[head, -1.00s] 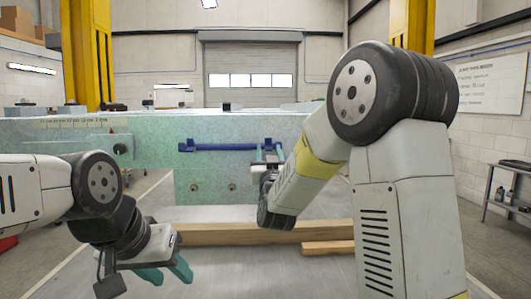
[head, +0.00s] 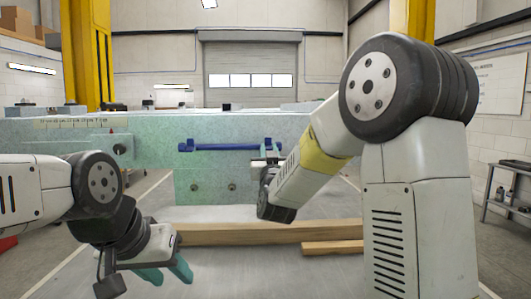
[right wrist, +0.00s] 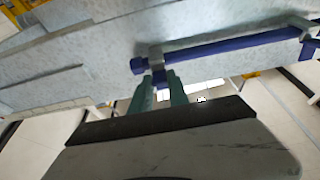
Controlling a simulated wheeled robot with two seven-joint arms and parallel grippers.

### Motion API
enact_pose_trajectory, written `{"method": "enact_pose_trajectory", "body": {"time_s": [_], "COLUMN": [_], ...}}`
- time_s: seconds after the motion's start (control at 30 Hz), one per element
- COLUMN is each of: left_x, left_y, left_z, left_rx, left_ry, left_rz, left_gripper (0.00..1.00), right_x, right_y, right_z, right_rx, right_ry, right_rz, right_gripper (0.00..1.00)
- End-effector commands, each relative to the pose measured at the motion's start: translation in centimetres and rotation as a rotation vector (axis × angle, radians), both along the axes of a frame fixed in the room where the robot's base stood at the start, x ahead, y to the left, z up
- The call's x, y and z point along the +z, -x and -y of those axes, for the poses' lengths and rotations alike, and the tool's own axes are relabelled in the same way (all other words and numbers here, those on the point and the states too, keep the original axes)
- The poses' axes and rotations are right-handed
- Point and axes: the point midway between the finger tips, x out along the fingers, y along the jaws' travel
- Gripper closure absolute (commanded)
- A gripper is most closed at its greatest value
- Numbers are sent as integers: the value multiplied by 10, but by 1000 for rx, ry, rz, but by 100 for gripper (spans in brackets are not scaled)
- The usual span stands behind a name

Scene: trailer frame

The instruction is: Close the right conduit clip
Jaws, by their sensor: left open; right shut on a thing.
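The blue conduit (head: 230,147) runs level along the pale green trailer beam (head: 60,140). The right conduit clip (head: 267,143) is at its right end, partly hidden by my right gripper (head: 267,159). In the right wrist view, a grey clip band (right wrist: 156,55) wraps the conduit (right wrist: 225,46). Just below it, the fingers of my right gripper (right wrist: 161,84) are shut on a small blue part of the clip. I cannot tell whether the clip is latched. My left gripper (head: 167,276) is open and empty, low at the left, away from the conduit.
The other clip (head: 188,145) is at the conduit's left end. Wooden planks (head: 215,233) lie below the beam. A round fitting (head: 120,149) sticks out of the beam at the left.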

Motion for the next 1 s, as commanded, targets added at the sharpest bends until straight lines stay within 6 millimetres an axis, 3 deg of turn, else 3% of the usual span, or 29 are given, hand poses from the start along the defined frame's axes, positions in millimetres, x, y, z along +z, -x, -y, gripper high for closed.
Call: {"method": "enact_pose_trajectory", "body": {"time_s": [0.5,1.0], "left_x": [0,0], "left_y": [0,0], "left_z": [0,0], "left_rx": [0,0], "left_ry": [0,0], "left_rz": [0,0], "left_gripper": [57,57], "right_x": [17,23], "right_y": [1,-1], "right_z": [0,-1], "right_rx": [3,3], "right_ry": [-3,-2], "right_rz": [-349,-521], "right_gripper": [100,100]}}
